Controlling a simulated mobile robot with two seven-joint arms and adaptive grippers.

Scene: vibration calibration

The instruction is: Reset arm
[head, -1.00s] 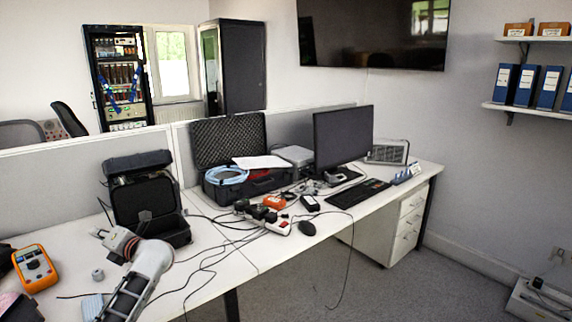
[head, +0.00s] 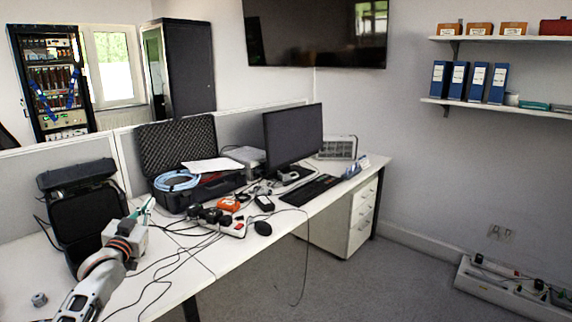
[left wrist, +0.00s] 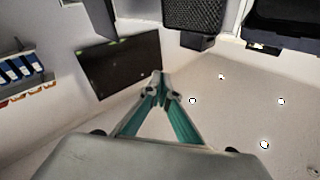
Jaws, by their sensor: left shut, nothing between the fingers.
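My left gripper (head: 147,207) shows in the head view at the end of the arm that comes in from the lower left. It is raised beside the small open black case (head: 85,228) at the desk's left part. In the left wrist view its teal fingers (left wrist: 157,82) meet at the tips, shut with nothing between them. My right gripper is in none of the views.
A small grey part (head: 39,299) lies at the left.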

